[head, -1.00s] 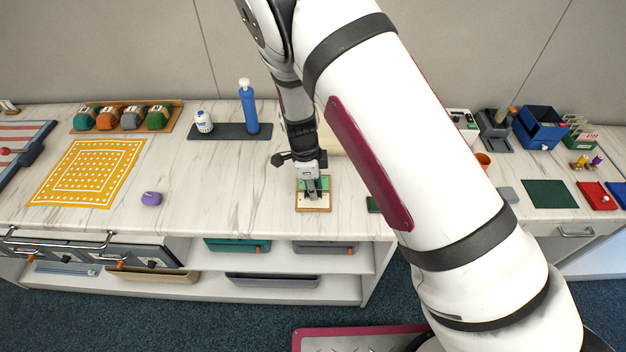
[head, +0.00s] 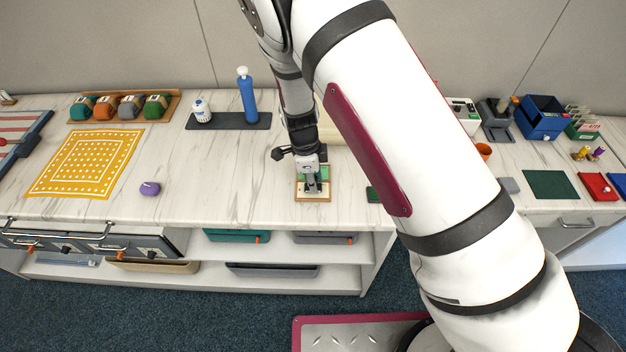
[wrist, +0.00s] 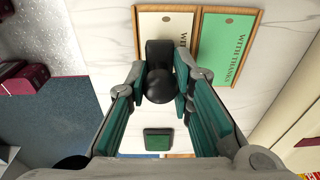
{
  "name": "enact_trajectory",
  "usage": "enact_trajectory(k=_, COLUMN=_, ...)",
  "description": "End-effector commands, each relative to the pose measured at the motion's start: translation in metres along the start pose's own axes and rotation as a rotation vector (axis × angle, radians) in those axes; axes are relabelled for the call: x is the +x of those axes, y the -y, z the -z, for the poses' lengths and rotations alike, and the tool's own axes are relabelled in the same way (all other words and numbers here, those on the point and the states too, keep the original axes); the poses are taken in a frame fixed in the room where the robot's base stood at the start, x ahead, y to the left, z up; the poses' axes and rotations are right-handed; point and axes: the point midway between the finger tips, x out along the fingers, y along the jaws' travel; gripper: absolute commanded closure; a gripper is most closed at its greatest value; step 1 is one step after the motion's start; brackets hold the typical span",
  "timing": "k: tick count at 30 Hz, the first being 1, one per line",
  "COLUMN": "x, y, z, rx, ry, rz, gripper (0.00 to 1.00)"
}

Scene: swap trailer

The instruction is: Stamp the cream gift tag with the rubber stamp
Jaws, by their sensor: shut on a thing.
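My gripper (head: 311,174) is shut on the rubber stamp, a black piece with a round knob (wrist: 159,86), seen between the green finger pads in the wrist view. The cream gift tag (wrist: 165,27) lies in a wooden frame under the stamp, with dark lettering partly covered by it. In the head view the cream tag (head: 301,190) is largely hidden by my gripper. I cannot tell whether the stamp face touches the tag. A green tag (wrist: 228,45) reading "WITH THANKS" lies in the frame beside it. A dark green pad (wrist: 158,140) sits on the counter nearby.
A purple object (head: 150,189) and a yellow patterned cloth (head: 88,163) lie to the left. A blue bottle (head: 246,96) and a white bottle (head: 201,111) stand on a dark tray behind. The marble counter between them is clear.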

Motion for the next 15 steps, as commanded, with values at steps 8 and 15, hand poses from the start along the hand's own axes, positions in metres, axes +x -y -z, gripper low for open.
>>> enact_trajectory(k=8, x=0.0025, y=0.0, z=-0.0003, rx=0.0, ry=0.0, rz=0.0, gripper=0.97)
enact_trajectory(k=15, x=0.0052, y=-0.0001, z=-0.0006, rx=0.0, ry=0.0, rz=-0.001, gripper=0.97)
